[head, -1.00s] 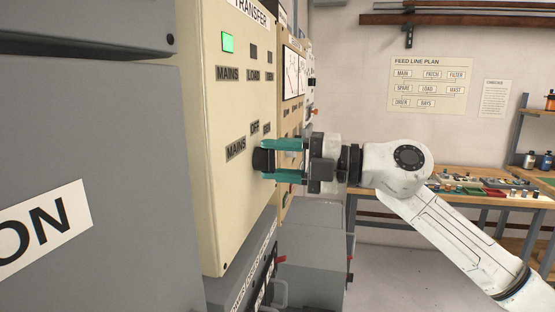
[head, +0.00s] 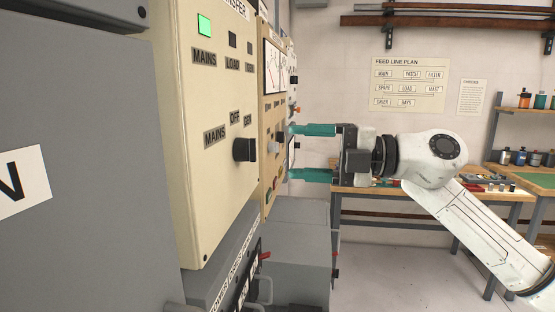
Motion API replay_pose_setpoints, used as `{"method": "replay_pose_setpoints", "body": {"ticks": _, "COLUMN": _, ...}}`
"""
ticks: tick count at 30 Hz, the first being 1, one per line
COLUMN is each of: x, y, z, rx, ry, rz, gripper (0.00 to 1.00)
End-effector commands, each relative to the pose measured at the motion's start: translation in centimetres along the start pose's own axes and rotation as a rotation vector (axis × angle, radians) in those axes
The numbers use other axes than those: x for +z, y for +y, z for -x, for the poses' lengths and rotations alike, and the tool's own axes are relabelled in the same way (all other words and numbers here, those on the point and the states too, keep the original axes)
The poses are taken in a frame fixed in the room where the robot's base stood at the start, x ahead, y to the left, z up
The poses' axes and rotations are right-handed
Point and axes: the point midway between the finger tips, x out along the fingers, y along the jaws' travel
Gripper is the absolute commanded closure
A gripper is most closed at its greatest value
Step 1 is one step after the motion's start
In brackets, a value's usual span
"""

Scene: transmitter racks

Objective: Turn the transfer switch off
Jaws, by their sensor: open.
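The transfer switch is a black knob (head: 244,149) on the cream transfer panel (head: 207,185) at the left. Labels MAINS, OFF and GEN (head: 248,119) are set around the knob's upper side. I cannot tell which label the knob points at. A green lamp (head: 204,25) is lit above the upper MAINS label; the lamps over LOAD and GEN are dark. My gripper (head: 291,152) has teal fingers spread one above the other, pointing left. It is open and empty, to the right of the knob and apart from it.
Further cream panels (head: 275,110) continue beyond the transfer panel. A grey cabinet (head: 300,240) with red-tipped levers stands below. A workbench (head: 440,191) with parts is behind my arm. A grey cabinet fills the near left.

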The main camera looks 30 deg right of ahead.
Motion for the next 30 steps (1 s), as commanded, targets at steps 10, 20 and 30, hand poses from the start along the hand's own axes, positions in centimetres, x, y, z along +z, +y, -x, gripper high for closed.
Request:
{"method": "replay_pose_setpoints", "body": {"ticks": 10, "x": 0.0, "y": 0.0, "z": 2.7, "rx": 0.001, "ry": 0.0, "rz": 0.001, "gripper": 0.32}}
{"method": "replay_pose_setpoints", "body": {"ticks": 20, "x": 0.0, "y": 0.1, "z": 2.7, "rx": 0.0, "ry": 0.0, "rz": 0.0, "gripper": 0.32}}
{"method": "replay_pose_setpoints", "body": {"ticks": 30, "x": -0.4, "y": 2.0, "z": 1.7, "rx": 0.161, "ry": -0.004, "rz": -0.024, "gripper": 0.32}}
